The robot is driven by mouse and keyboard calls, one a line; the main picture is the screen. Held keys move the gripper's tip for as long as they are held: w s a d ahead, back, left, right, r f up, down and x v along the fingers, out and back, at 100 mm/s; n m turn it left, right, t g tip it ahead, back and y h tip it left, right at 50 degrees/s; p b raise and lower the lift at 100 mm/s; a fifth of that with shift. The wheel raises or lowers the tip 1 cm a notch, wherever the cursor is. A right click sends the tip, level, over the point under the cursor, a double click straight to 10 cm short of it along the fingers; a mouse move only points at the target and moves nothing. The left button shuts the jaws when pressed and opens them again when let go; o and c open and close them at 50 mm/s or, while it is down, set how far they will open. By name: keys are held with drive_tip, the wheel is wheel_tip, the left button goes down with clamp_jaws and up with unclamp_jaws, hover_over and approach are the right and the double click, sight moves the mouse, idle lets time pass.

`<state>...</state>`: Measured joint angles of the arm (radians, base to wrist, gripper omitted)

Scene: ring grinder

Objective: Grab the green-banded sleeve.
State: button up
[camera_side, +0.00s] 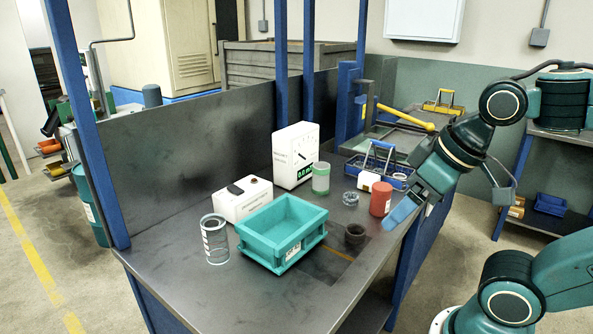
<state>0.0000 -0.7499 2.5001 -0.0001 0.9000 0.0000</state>
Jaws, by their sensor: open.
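The green-banded sleeve (321,179) is a short upright cylinder with a pale green band. It stands on the grey bench in front of the white dial gauge box, towards the back middle. My gripper (402,211) is at the bench's right edge, pointing down and left, with a blue finger showing. It is open and apart from the sleeve, to its right and nearer the camera. The view does not clearly show the space between its fingers.
A red cylinder (380,199) stands between my gripper and the sleeve, with a grey ring (350,198) nearby. A blue-handled basket (395,180) is behind.

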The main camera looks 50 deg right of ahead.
drive_tip(key=w+d+r+m, duration=0.1)
drive_tip(key=w+d, duration=0.3)
drive_tip(key=w, duration=0.3)
drive_tip(key=w+d+r+h, duration=0.1)
drive_tip(key=w+d+r, duration=0.1)
drive_tip(key=w+d, duration=0.35)
drive_tip(key=w+d+r+m, duration=0.1)
drive_tip(key=w+d, duration=0.1)
drive_tip(key=w, duration=0.7)
drive_tip(key=w+d+f, duration=0.4)
drive_tip(key=d, duration=0.3)
drive_tip(key=w+d+f+m+g, duration=0.1)
drive_tip(key=w+d+f, duration=0.3)
drive_tip(key=d, duration=0.4)
drive_tip(key=w+d+f+m, duration=0.1)
drive_tip(key=w+d+f, duration=0.3)
drive_tip(key=d, duration=0.3)
drive_tip(key=shift+w+d+f+h, duration=0.2)
drive_tip(key=shift+w+d+h, duration=0.1)
drive_tip(key=shift+d, duration=0.1)
hover_over(321, 178)
drive_tip(key=d, duration=0.2)
wheel_tip(321, 178, down, 8)
drive_tip(key=shift+s, duration=0.15)
